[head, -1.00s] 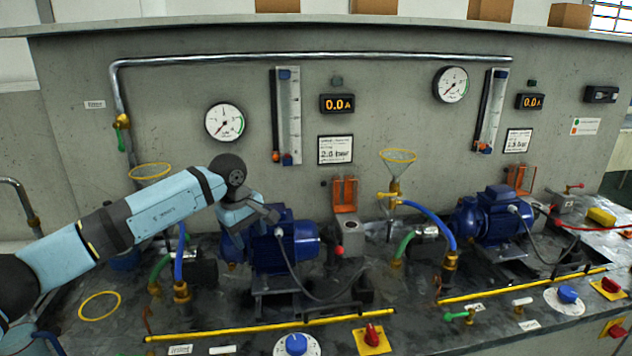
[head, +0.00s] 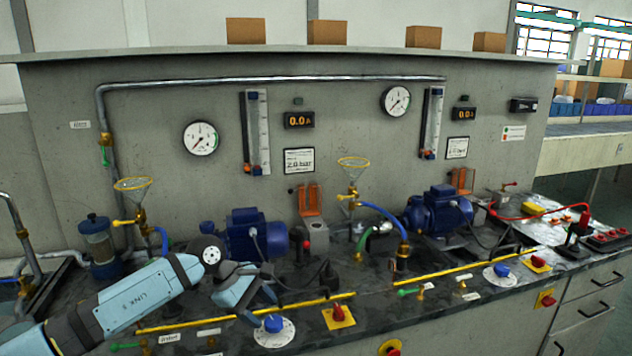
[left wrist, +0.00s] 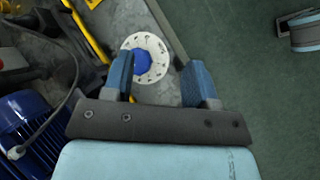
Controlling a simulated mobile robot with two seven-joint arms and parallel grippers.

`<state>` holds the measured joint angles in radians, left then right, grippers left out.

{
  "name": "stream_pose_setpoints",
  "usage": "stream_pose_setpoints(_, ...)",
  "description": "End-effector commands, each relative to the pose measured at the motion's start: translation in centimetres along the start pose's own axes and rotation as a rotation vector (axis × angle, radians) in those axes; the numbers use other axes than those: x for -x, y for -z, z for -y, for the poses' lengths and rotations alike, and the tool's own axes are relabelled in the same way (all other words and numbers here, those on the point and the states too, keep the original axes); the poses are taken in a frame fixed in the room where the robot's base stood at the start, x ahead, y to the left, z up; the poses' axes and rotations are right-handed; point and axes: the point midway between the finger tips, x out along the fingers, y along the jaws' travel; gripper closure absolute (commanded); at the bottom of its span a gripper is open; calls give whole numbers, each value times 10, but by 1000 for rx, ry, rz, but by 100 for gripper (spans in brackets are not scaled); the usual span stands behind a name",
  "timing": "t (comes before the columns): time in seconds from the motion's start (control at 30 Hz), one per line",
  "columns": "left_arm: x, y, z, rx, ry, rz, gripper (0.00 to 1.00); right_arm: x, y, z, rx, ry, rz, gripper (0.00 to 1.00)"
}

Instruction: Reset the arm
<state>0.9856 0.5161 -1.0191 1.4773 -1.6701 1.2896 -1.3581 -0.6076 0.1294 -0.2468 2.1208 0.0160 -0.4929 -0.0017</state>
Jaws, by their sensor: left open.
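My left arm comes in from the lower left in the head view. Its gripper (head: 262,292) is low over the front part of the bench, in front of the left blue pump motor (head: 246,236). In the left wrist view the two blue-padded fingers (left wrist: 158,82) stand wide apart with nothing held between them. Beyond them, a blue knob on a white dial (left wrist: 146,60) shows near the left finger; I cannot tell the exact gap. My right gripper is in no view.
The bench (head: 430,322) carries a second blue motor (head: 438,212), a dial with a blue knob (head: 273,326) and a red switch on a yellow plate (head: 338,315). Funnels (head: 352,170) and hoses stand behind.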

Motion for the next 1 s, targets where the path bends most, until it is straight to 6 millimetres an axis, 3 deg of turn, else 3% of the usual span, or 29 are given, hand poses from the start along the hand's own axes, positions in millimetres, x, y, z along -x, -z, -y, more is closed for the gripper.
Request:
stream_pose_setpoints(0.03, -21, -19, 10, 61, -22, 105, 47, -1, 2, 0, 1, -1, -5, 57)
stream_pose_setpoints(0.1, -43, -48, 20, 177, -61, 269, 47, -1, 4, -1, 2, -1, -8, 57)
stream_pose_setpoints(0.2, -65, -91, 35, 399, -109, 535, 47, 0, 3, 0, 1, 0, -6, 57)
stream_pose_setpoints(0.3, -73, -123, 47, 666, -138, 803, 47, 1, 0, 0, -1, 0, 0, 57)
stream_pose_setpoints(0.4, -72, -140, 58, 961, -145, 1059, 47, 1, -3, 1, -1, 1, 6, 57)
stream_pose_setpoints(0.57, -65, -134, 81, 1477, -117, 1440, 47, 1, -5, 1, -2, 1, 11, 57)
stream_pose_setpoints(0.67, -64, -115, 103, 1819, -79, 1661, 47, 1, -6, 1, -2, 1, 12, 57)
stream_pose_setpoints(0.83, -77, -68, 163, 2419, 15, 2001, 47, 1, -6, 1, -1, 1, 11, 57)
stream_pose_setpoints(0.87, -81, -60, 176, -2348, -31, -1914, 47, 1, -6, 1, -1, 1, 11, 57)
stream_pose_setpoints(1.0, -99, -34, 238, -2041, -81, -1570, 47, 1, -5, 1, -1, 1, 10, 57)
